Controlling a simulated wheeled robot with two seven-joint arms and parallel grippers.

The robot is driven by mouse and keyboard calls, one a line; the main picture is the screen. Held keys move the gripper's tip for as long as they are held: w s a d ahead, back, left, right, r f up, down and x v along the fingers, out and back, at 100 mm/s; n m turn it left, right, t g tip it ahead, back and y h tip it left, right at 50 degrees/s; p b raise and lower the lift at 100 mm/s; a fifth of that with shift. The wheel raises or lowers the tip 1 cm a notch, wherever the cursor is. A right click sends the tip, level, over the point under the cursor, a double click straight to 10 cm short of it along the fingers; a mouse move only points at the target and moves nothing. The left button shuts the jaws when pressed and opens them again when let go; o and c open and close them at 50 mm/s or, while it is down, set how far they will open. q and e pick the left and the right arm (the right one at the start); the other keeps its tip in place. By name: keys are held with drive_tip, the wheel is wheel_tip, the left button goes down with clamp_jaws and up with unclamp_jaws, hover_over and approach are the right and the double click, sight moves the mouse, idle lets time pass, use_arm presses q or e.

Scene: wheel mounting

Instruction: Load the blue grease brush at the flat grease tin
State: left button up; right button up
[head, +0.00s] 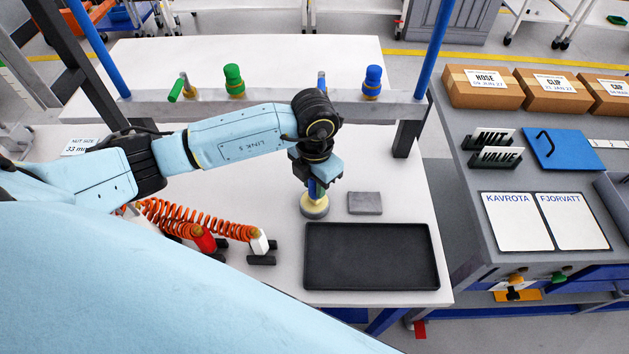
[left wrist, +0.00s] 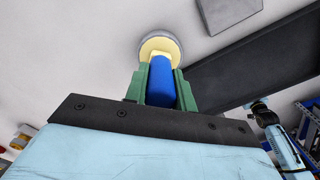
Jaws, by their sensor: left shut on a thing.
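My left gripper (head: 316,172) points down over the white table and is shut on the blue grease brush (head: 314,187). In the left wrist view, the brush's blue handle (left wrist: 161,82) stands between the green fingers (left wrist: 161,92), roughly upright. The flat grease tin (head: 314,207) is a low round grey tin with a cream-yellow top, directly under the brush. The tin also shows in the left wrist view (left wrist: 174,42). The brush's lower end is at the tin's middle; whether it touches the grease I cannot tell. My right gripper is not in view.
A grey block (head: 365,203) lies just right of the tin, and a black tray (head: 372,256) is in front. Coiled orange hoses (head: 175,217) lie to the left. A grey rail (head: 270,103) with green and blue fittings crosses behind. A grey side bench (head: 480,190) stands at the right.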

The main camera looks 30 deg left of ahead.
use_arm(q)
drive_tip(key=shift+r+p, duration=2.6)
drive_tip(key=shift+r, duration=0.9)
